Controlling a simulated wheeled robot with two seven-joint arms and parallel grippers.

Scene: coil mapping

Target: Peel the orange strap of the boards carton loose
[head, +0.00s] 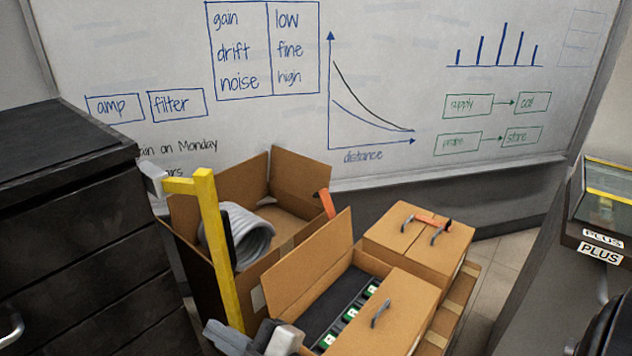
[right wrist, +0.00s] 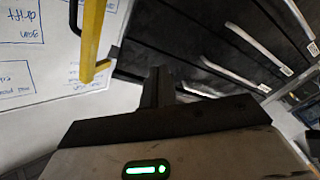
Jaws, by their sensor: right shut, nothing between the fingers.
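The open carton with green-marked boards (head: 350,314) inside stands at the front centre. Its left flap (head: 308,262) is raised; its right flap (head: 408,300) lies flat with a grey handle on it. I see no orange strap across its top. An orange strap (head: 432,222) lies across the closed carton behind it. Another orange piece (head: 327,203) sticks up at the coil carton's edge. My right gripper (head: 226,336) is low at the front, left of the boards carton, and also shows in the right wrist view (right wrist: 158,88). It is shut and empty. My left gripper is not visible.
A coil carton (head: 192,275) with a grey coil (head: 240,236) stands behind left. A yellow post (head: 218,250) rises close to my right gripper. A dark drawer cabinet (head: 80,235) is at the left. A whiteboard (head: 400,90) spans the back; a bench (head: 530,275) borders the right.

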